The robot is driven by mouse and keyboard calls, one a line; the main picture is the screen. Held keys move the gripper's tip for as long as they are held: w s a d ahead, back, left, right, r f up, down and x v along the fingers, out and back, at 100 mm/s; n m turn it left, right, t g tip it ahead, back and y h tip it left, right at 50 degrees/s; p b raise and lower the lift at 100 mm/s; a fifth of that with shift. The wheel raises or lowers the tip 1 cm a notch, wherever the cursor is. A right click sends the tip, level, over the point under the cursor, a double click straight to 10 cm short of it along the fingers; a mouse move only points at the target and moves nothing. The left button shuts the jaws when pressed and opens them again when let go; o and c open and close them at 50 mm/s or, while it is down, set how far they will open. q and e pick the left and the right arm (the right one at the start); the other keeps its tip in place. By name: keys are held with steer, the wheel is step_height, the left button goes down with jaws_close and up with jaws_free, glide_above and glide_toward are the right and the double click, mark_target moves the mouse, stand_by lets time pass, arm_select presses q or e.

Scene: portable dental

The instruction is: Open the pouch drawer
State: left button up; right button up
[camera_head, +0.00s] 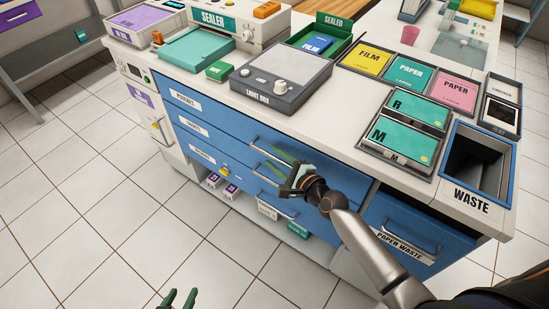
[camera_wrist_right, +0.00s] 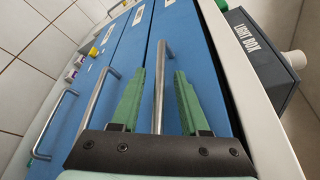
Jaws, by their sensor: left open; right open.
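The pouch drawer (camera_head: 222,123) is the top blue drawer, labelled POUCHES (camera_head: 187,102), and its front looks flush with the cabinet. Its silver bar handle (camera_head: 265,149) also shows in the right wrist view (camera_wrist_right: 161,75). My right gripper (camera_head: 289,160) is open in front of the drawers. In the right wrist view its two green fingers (camera_wrist_right: 158,98) lie either side of the top handle, with visible gaps. I cannot tell whether the fingertips reach past the bar. My left gripper (camera_head: 180,298) is open and empty at the bottom edge, away from the cabinet.
Two more blue drawers with bar handles (camera_wrist_right: 98,98) (camera_wrist_right: 52,125) lie below. The light box (camera_head: 281,78) stands on the counter above. The paper waste drawer (camera_head: 405,235) and waste bin opening (camera_head: 480,160) are at the right. Tiled floor before the cabinet is clear.

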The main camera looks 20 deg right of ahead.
steer(key=shift+w+a, duration=0.1)
steer(key=shift+w, duration=0.2)
steer(key=shift+c, duration=0.3)
steer(key=shift+f, duration=0.1)
jaws_close()
stand_by(0.9)
